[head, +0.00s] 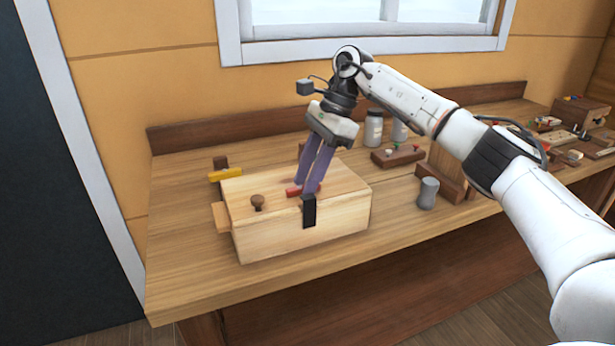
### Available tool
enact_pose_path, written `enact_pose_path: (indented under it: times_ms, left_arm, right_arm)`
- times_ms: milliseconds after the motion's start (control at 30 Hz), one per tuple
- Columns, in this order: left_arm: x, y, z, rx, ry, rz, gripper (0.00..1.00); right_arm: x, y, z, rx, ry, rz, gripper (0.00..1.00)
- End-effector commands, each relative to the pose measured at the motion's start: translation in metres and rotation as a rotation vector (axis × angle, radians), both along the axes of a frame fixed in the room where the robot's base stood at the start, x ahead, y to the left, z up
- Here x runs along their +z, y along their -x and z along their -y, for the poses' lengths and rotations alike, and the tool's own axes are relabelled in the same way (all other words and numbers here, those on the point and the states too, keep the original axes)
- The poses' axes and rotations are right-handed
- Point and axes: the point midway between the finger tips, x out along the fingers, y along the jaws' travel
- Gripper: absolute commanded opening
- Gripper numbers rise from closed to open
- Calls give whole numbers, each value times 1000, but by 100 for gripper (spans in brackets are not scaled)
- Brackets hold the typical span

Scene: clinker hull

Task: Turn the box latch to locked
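The wooden box (273,239) sits on the workbench. A brown round knob (257,202) stands on its top at the left. A red bar (292,192) lies on the top near the front edge, and a black strap-like piece (309,212) hangs over the front edge beside it. I cannot tell which of these is the latch. My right gripper (308,189) points down at the box top, its purple fingers around or just beside the red bar. The fingers look slightly apart, but the tips partly hide the bar, so contact is unclear. My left gripper is out of view.
A yellow bar (226,174) lies behind the box's left corner. Two jars (374,128), a grey cup-like piece (428,193) and a wooden block with small knobs (398,156) stand to the right. The bench front (200,285) is clear.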

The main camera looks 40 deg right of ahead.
Motion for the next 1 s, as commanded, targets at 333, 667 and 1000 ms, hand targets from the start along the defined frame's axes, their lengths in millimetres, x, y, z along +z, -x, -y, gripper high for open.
enact_pose_path:
  times_ms: [333,667,1000]
  left_arm:
    - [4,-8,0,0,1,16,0]
    - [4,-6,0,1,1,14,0]
    - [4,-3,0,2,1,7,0]
  right_arm:
    - [0,0,0,0,0,0,9]
    - [0,0,0,-13,0,0,0]
    - [0,4,0,-176,2,0,0]
